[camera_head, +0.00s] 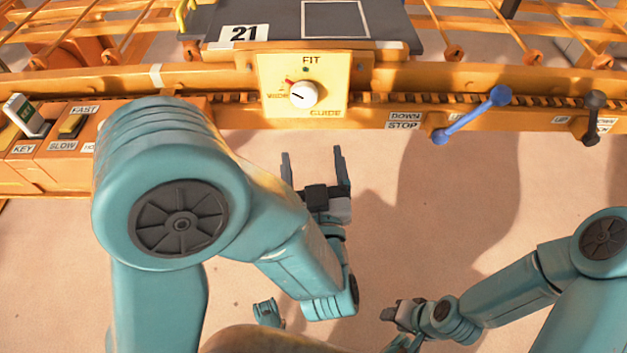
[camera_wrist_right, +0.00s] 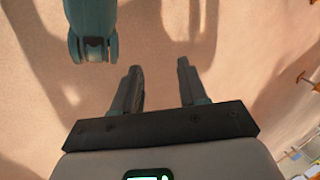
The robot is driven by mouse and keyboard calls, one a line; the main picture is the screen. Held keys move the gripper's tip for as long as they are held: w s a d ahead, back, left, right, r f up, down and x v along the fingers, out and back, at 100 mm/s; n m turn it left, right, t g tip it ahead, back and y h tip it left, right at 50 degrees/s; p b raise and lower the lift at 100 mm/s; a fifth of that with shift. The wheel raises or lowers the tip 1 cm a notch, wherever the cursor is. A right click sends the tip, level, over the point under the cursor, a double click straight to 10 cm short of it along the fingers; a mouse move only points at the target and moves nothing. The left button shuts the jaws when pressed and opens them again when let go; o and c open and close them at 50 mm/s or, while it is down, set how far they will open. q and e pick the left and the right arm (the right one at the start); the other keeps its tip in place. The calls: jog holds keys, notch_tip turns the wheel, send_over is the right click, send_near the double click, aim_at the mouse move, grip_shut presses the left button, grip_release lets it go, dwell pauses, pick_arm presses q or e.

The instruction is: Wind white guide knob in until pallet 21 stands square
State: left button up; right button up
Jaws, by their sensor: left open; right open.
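The white guide knob (camera_head: 303,94) sits on a yellow panel (camera_head: 350,75) lettered FIT at the top and GUIDE at the bottom. Its dark pointer line points left and slightly up, near a red mark on the dial. Pallet 21 (camera_head: 385,22) is the dark slab above the panel, with a white outline on top and a 21 label (camera_head: 244,34) that looks slightly tilted. My left gripper (camera_head: 312,154) is open and empty below the panel, fingers pointing up toward it, apart from the knob. My right gripper (camera_wrist_right: 159,68) is open and empty over bare floor.
An orange conveyor rail crosses the top. A blue lever (camera_head: 470,115) stands right of the panel beside a DOWN STOP label (camera_head: 404,121), and a dark lever (camera_head: 593,115) farther right. A KEY and FAST/SLOW switch box (camera_head: 60,145) is at left. The floor below is clear.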

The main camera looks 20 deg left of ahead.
pick_arm(q)
jog(key=shift+b+v, duration=0.75)
jog(key=shift+b, duration=0.05)
pick_arm(e)
jog(key=f, duration=0.1)
jog(key=w+f, duration=0.1)
jog(key=shift+w+d+f, duration=0.2)
jog(key=shift+f, duration=0.2)
pick_arm(q)
jog(key=shift+a+f, duration=0.1)
pick_arm(e)
jog(key=shift+r, duration=0.1)
